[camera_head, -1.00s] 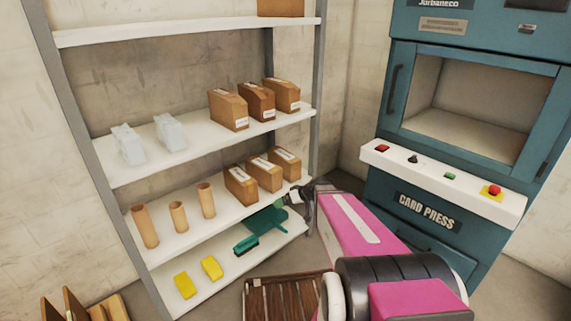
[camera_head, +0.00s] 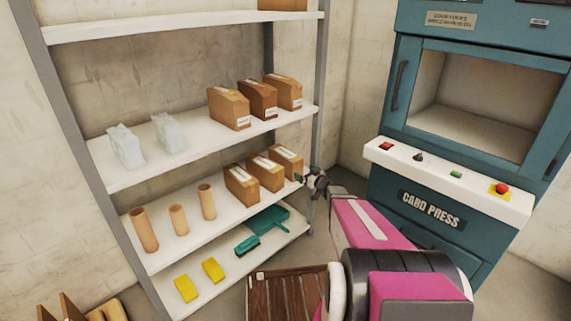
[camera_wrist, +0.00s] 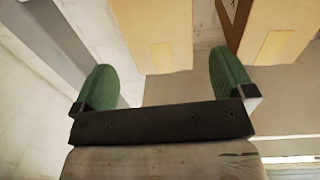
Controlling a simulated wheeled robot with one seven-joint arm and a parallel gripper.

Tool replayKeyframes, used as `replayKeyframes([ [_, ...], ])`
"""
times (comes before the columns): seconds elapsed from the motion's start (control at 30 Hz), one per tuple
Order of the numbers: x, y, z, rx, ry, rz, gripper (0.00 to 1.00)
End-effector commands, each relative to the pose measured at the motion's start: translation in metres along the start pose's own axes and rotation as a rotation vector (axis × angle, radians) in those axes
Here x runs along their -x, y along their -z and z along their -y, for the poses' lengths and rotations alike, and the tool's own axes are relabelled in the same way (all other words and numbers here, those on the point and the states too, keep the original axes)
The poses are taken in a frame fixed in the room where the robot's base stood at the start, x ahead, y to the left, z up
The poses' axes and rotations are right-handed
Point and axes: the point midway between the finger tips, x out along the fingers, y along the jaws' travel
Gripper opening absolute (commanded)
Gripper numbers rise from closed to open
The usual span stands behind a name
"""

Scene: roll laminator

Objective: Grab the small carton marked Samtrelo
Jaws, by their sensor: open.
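Three small brown cartons stand in a row on the third shelf down: a left one (camera_head: 240,184), a middle one (camera_head: 266,175) and a right one (camera_head: 288,163). Three similar cartons (camera_head: 257,101) stand one shelf higher. Their labels are too small to read, so I cannot tell which is marked Samtrelo. My gripper (camera_head: 304,179) is beside the right end of the lower row. In the wrist view my gripper (camera_wrist: 164,76) is open, with green pads apart and nothing held. A carton face (camera_wrist: 155,32) lies ahead between the pads; another carton (camera_wrist: 278,30) is farther right.
A grey shelf post (camera_head: 318,120) stands close to my gripper. Cardboard tubes (camera_head: 178,218) share the shelf. Pale bags (camera_head: 126,147) are above, yellow blocks (camera_head: 213,270) and a green dustpan (camera_head: 268,220) below. A card press (camera_head: 430,208) is at right, a wooden crate (camera_head: 287,295) in front.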

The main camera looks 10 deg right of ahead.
Motion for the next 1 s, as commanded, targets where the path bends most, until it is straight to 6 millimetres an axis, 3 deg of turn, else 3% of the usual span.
replayKeyframes([
  [0.1,-0.021,-0.001,-0.001,0.0,0.001,0.0,1.0],
  [0.37,-0.037,0.001,-0.001,0.0,0.001,0.0,1.0],
  [0.63,-0.074,0.004,-0.001,0.0,0.002,0.001,1.0],
  [0.93,-0.081,0.005,0.0,-0.001,0.001,0.001,1.0],
  [0.97,-0.081,0.005,0.0,-0.001,0.001,0.001,0.94],
  [1.0,-0.081,0.005,0.0,-0.001,0.001,0.001,0.8],
])
